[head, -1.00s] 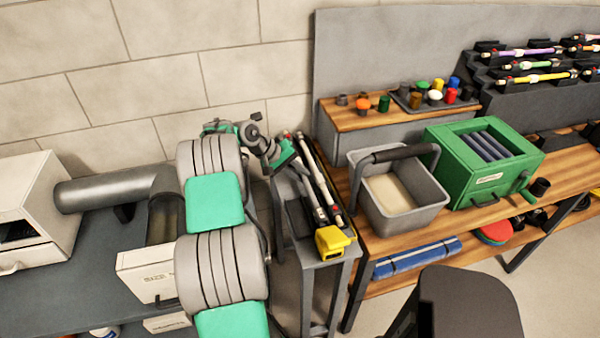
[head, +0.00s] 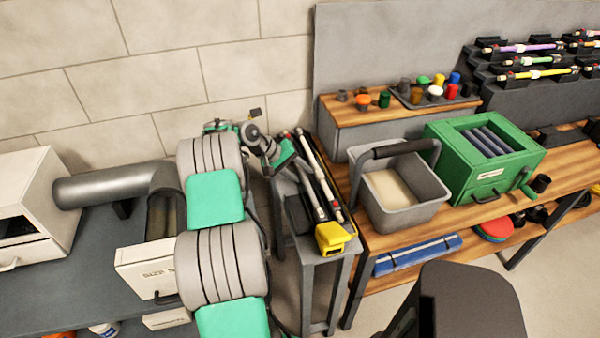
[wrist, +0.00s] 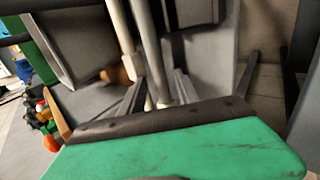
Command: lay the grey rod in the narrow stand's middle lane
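The narrow stand (head: 340,256) is a tall dark grey table left of the wooden bench in the head view. My gripper (head: 285,152) is over the stand's far left end, close to the rods, partly hidden by my arm. In the wrist view two pale rods (wrist: 151,50) run down towards my grey fingers (wrist: 160,92).
A grey bucket (head: 404,213) and green crank box (head: 485,160) stand on the bench to the right. Coloured caps (head: 435,92) sit behind. A large grey pipe (head: 110,187) is at the left.

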